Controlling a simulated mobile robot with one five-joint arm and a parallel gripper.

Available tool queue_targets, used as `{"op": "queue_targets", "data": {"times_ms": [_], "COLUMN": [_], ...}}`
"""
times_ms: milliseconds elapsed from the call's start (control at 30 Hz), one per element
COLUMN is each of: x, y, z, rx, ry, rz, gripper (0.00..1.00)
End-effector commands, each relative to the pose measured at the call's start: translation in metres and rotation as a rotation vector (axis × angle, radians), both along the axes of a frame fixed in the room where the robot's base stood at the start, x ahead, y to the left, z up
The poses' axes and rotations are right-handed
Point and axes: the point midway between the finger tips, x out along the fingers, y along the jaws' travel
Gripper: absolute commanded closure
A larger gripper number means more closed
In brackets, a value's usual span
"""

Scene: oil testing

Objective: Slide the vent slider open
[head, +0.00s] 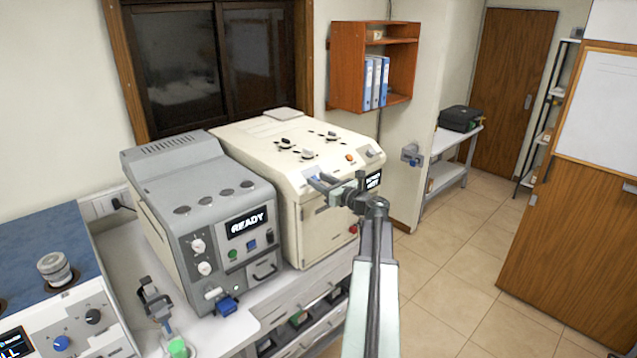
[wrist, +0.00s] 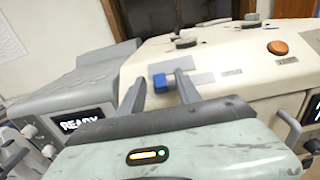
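A small blue knob (wrist: 160,82), which looks like the vent slider, sits on a grey plate (wrist: 203,78) on the sloped front of the cream machine (head: 300,165). My gripper (wrist: 160,72) is open, with one grey finger on each side of the blue knob in the wrist view. Gaps show between the knob and the fingers; I cannot tell how far above the panel the fingertips are. In the head view my gripper (head: 318,183) reaches the front edge of the cream machine and hides most of the knob and plate.
A grey machine (head: 190,205) with a READY display stands close on the left. The cream machine has dark knobs (head: 307,154) and an orange button (head: 350,158) on top. A blue-topped device (head: 45,250) is at far left. Tiled floor (head: 455,260) lies open at right.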

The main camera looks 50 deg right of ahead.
Motion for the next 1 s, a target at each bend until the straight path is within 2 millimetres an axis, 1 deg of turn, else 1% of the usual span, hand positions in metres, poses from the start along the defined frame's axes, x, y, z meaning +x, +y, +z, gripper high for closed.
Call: {"op": "queue_targets", "data": {"times_ms": [233,267,300,367,400,1000], "x": [0.0008,0.0007,0.0006,0.0005,0.0004,-0.0004], "y": [-0.0004,-0.0004,-0.0004,-0.0005,-0.0005,-0.0012], "z": [0.0000,0.0000,0.0000,0.0000,0.0000,-0.0001], "rx": [-0.001,-0.001,-0.001,-0.001,-0.001,-0.001], "ry": [0.000,0.000,0.000,0.000,0.000,0.001], "rz": [-0.001,-0.001,-0.001,-0.001,-0.001,-0.002], "gripper": [0.60,0.68,0.79,0.96,1.00,1.00]}}
